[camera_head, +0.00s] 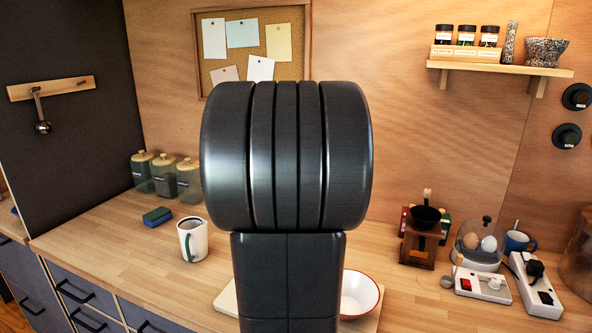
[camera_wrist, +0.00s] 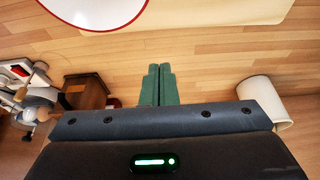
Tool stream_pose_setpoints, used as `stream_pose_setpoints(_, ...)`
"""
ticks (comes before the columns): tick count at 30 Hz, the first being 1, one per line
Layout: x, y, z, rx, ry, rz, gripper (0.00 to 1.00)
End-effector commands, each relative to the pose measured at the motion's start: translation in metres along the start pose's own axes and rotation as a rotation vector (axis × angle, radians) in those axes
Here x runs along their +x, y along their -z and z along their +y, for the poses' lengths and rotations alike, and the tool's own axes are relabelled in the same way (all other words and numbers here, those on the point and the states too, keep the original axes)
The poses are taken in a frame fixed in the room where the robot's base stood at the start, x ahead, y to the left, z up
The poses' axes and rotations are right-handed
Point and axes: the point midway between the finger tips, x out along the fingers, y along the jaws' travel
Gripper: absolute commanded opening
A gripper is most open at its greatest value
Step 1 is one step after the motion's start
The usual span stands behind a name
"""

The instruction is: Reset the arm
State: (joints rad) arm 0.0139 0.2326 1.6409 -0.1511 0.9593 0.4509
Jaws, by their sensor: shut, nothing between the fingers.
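My arm stands upright in the middle of the head view and hides the counter behind it; my gripper is not visible there. In the wrist view my gripper (camera_wrist: 158,86) shows as two green fingers pressed together, with nothing between them. The fingers appear over the wooden counter (camera_wrist: 215,65), apart from the objects around them. In the wrist view the red-rimmed white bowl (camera_wrist: 95,10) is at the top left and a white mug (camera_wrist: 262,100) is at the right.
In the head view a white mug (camera_head: 193,241) and blue-green sponge (camera_head: 157,216) are left of my arm. The red-rimmed bowl (camera_head: 359,294) is right of it, partly hidden. A coffee grinder (camera_head: 421,240), egg cooker (camera_head: 480,247) and power strip (camera_head: 535,287) stand farther right.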

Motion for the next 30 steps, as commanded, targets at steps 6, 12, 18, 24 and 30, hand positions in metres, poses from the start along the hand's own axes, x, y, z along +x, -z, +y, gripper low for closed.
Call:
stream_pose_setpoints(6, 0.017, -0.001, 0.000, 0.000, -0.002, -0.005, 0.00)
stream_pose_setpoints(12, 0.054, -0.001, 0.001, 0.000, -0.003, -0.006, 0.00)
stream_pose_setpoints(18, 0.091, -0.001, 0.001, 0.001, -0.002, -0.005, 0.00)
stream_pose_setpoints(24, 0.123, -0.001, 0.000, 0.000, -0.002, -0.003, 0.00)
stream_pose_setpoints(30, 0.139, 0.002, 0.000, 0.000, -0.001, -0.001, 0.00)
